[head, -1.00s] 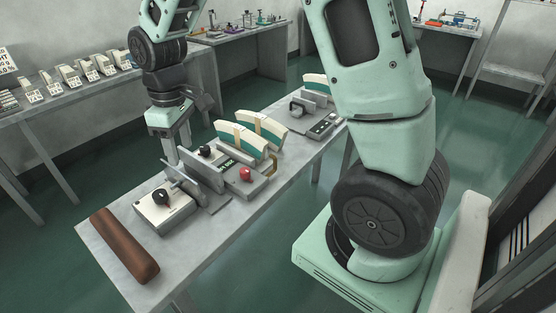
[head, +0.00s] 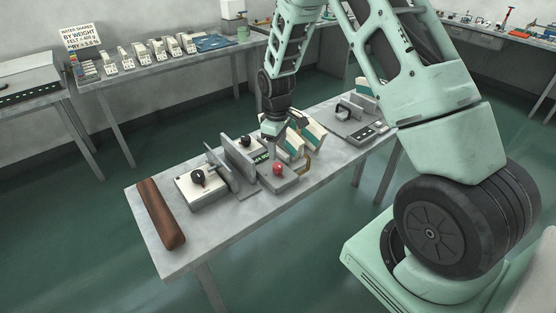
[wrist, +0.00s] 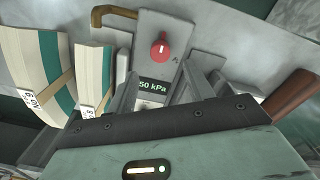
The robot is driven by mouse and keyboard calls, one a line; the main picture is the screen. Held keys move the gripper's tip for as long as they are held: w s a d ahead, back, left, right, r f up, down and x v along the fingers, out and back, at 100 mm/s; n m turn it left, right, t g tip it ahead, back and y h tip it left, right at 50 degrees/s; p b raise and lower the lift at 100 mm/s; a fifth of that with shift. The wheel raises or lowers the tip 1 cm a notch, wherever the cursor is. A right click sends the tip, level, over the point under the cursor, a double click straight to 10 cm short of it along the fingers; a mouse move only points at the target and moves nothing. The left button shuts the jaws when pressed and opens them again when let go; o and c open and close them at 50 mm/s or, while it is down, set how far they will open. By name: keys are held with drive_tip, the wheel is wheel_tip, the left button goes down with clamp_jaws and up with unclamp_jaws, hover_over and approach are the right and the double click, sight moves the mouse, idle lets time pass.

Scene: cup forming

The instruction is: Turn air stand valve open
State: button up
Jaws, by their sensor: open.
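The grey stand (head: 292,181) on the table carries a red knob (head: 279,169) and a small lit display (head: 261,157). In the wrist view the red knob (wrist: 161,48) has a pale mark on its face, and the display (wrist: 157,86) below it reads "50 kPa". A black knob (head: 245,141) sits behind the display. My gripper (head: 271,136) is above the back of the stand, behind the red knob and apart from it. In the wrist view my gripper (wrist: 157,92) has its fingers spread with nothing seen held between them; the tips are hard to make out.
White-and-green blocks (wrist: 90,70) stand close beside my gripper. A brass-coloured handle (wrist: 113,14) is near the red knob. A white box with a black knob (head: 197,177), upright grey plates (head: 238,160) and a brown roll (head: 160,213) lie to the left. A grey device (head: 352,122) stands at the right.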

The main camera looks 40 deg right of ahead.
sight(278, 165)
wheel_tip(278, 165, down, 7)
drive_tip(key=shift+d+f+p, duration=0.1)
drive_tip(key=shift+p, duration=0.5)
drive_tip(key=c, duration=1)
